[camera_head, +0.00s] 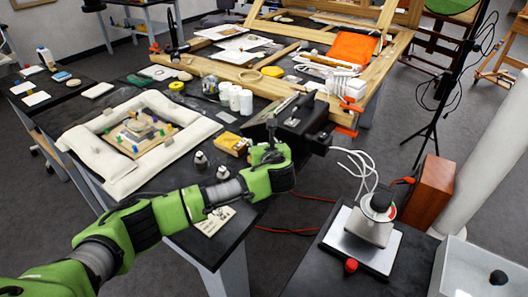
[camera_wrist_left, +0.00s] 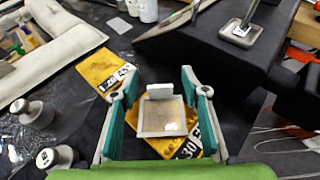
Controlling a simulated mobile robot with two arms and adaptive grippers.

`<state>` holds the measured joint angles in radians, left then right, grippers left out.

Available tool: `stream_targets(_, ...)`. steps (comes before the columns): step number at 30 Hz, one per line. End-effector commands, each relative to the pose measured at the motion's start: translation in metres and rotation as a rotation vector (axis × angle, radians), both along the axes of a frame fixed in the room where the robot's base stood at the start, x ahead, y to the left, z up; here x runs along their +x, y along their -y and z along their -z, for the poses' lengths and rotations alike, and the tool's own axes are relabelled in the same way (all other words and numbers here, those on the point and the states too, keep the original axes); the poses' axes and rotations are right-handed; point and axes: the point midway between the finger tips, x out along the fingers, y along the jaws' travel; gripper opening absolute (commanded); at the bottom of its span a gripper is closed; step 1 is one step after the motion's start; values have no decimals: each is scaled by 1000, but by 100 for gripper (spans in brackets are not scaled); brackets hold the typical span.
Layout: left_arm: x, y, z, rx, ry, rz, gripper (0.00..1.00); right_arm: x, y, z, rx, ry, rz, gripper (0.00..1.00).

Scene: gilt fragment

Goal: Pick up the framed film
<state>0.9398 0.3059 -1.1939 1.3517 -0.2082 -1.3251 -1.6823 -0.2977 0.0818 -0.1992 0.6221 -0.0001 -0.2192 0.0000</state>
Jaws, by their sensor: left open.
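The framed film appears to be the small light-grey square frame with a beige, see-through-looking middle (camera_wrist_left: 162,118) in the left wrist view. It lies over a yellow box with dark lettering (camera_wrist_left: 160,147); I cannot tell whether they touch. My left gripper (camera_wrist_left: 160,88) is open, its two green-sided fingers on either side of the frame with gaps between. In the head view the left gripper (camera_head: 266,150) is over the table edge and hides the frame. My right gripper is not in view.
A black machine (camera_head: 296,118) stands just beyond the gripper. Another yellow box (camera_wrist_left: 104,70) and small metal weights (camera_wrist_left: 50,158) lie to the left. White jars (camera_head: 234,97) and a padded white frame (camera_head: 90,150) are on the table. White cables (camera_head: 358,168) hang at right.

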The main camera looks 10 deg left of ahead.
Motion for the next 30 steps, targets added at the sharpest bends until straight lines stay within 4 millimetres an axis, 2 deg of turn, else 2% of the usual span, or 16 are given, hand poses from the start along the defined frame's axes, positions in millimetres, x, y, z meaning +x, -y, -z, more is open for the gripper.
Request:
stream_targets(6, 0, 0, 0, 0, 0, 1, 42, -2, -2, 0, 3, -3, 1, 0)
stream_targets(9, 0, 0, 0, 0, 0, 1, 16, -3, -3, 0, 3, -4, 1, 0)
stream_targets(10, 0, 0, 0, 0, 0, 1, 10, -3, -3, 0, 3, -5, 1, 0)
stream_targets(23, 0, 0, -3, -1, 1, 1, 8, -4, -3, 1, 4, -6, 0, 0)
stream_targets(26, 1, 0, -10, -1, 2, 1, 8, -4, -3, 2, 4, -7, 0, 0)
stream_targets(30, 1, 0, -29, -1, 5, 1, 8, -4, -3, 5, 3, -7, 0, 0)
